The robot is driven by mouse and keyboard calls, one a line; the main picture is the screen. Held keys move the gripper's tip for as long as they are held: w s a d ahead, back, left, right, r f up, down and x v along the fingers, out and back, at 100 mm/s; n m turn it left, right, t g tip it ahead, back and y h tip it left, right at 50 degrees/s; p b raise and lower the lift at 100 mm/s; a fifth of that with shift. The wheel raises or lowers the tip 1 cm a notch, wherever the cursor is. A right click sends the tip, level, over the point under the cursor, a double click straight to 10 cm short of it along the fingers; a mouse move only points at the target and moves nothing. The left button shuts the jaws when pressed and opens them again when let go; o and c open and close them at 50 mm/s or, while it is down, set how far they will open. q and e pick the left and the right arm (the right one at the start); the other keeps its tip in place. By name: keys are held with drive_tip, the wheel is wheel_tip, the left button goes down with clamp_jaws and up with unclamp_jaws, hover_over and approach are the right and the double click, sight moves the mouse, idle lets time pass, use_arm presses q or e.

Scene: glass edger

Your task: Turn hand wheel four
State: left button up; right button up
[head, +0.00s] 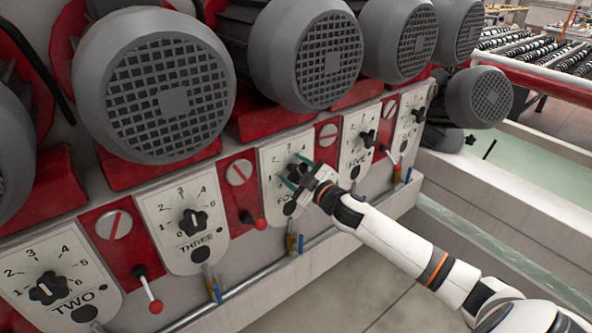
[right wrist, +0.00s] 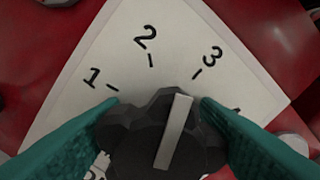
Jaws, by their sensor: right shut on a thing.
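Hand wheel four is a black lobed knob on a white numbered plate (head: 272,160) in the head view, largely hidden there by my right gripper (head: 299,177). In the right wrist view the black hand wheel (right wrist: 165,135) fills the lower middle. My right gripper (right wrist: 160,125) has its two teal fingers closed on opposite sides of the wheel. The wheel's pale pointer bar leans slightly right of upright, its top between the marks for 2 and 3. The plate (right wrist: 190,60) shows 1, 2 and 3. My left gripper is in neither view.
Hand wheel three (head: 193,222) and hand wheel two (head: 48,287) stand to the left, wheel five (head: 368,138) to the right. Red-knobbed levers (head: 261,223) sit between plates. Large grey motors (head: 306,55) overhang the panel. A pipe (head: 250,278) runs below.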

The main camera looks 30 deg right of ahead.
drive_tip(key=n, duration=0.3)
drive_tip(key=shift+a+f+n, duration=0.1)
drive_tip(key=shift+n, duration=0.3)
drive_tip(key=n, duration=0.3)
drive_tip(key=shift+f+n, duration=0.15)
drive_tip(key=shift+n, duration=0.15)
drive_tip(key=n, duration=0.3)
drive_tip(key=shift+f+n, duration=0.1)
drive_tip(key=shift+n, duration=0.2)
drive_tip(key=shift+f+n, duration=0.1)
drive_tip(key=shift+n, duration=1.7)
drive_tip(key=o, duration=1)
